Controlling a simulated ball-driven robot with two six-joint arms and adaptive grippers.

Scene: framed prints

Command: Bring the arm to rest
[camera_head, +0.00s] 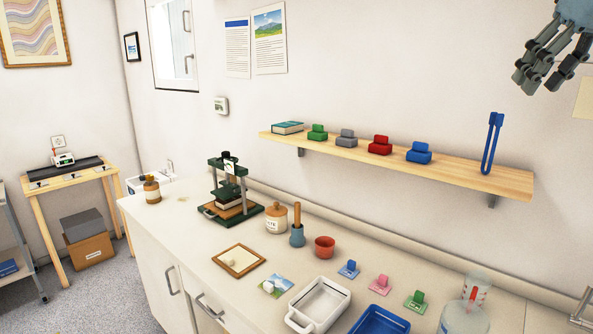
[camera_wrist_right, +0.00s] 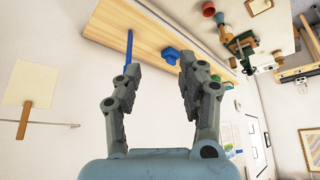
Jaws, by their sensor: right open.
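My right gripper (camera_head: 540,80) hangs in the upper right corner of the head view, above the right part of the wall shelf (camera_head: 480,178). Its fingers are apart with nothing between them; the right wrist view also shows the gripper (camera_wrist_right: 158,68) open and empty. In that view the shelf (camera_wrist_right: 150,32) lies beyond the fingertips, with a gap. My left gripper is in neither view.
The shelf holds a blue tong-like tool (camera_head: 492,145), a blue block (camera_head: 419,152), a red block (camera_head: 380,145) and a book (camera_head: 287,128). Below, the counter (camera_head: 190,240) carries a press (camera_head: 232,195), a white tray (camera_head: 320,303) and a blue tray (camera_head: 380,320).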

